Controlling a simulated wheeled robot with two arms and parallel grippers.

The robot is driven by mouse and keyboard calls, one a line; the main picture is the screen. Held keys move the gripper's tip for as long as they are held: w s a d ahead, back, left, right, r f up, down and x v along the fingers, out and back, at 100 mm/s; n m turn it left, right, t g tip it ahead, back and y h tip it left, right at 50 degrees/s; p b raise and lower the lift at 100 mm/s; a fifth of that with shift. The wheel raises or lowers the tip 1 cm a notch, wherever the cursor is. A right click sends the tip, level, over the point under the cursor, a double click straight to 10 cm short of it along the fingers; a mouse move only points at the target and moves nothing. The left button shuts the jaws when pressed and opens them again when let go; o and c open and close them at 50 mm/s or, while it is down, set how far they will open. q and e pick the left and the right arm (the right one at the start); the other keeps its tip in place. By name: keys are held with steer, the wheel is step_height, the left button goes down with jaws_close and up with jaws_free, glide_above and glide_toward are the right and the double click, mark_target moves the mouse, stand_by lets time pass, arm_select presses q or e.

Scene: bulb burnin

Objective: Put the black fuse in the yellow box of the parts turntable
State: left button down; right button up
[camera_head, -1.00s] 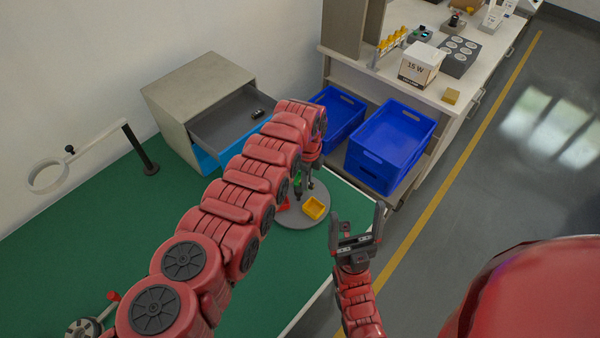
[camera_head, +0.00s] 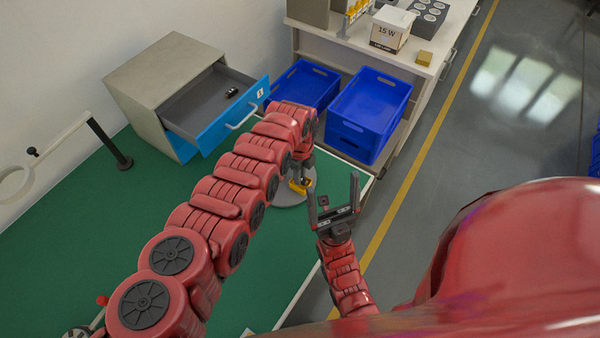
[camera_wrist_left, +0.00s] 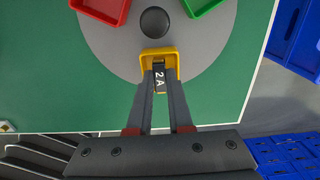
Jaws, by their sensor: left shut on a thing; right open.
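My left gripper (camera_wrist_left: 160,72) is shut on a black fuse (camera_wrist_left: 160,79) marked "2 A". In the left wrist view the fuse is at the yellow box (camera_wrist_left: 146,54) of the grey turntable (camera_wrist_left: 105,44), with its far end inside the box's outline. I cannot tell whether it touches the box floor. In the head view the yellow box (camera_head: 307,182) is partly hidden by the gripper, and my left arm covers much of the turntable (camera_head: 286,198). My right gripper (camera_head: 333,186) is open and empty, to the right of the turntable.
A red box (camera_wrist_left: 104,8) and a green box (camera_wrist_left: 198,5) flank the turntable's dark knob (camera_wrist_left: 155,22). A drawer (camera_head: 205,103) stands open with a small black item (camera_head: 232,92) in it. Blue crates (camera_head: 368,105) stand behind.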

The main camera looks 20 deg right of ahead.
arm_select(q)
steer(key=shift+d+f+b, duration=0.1)
steer(key=shift+f+b, duration=0.2)
steer(key=shift+f, duration=0.35)
steer(key=shift+f+b, duration=0.6)
steer(key=shift+b, duration=0.05)
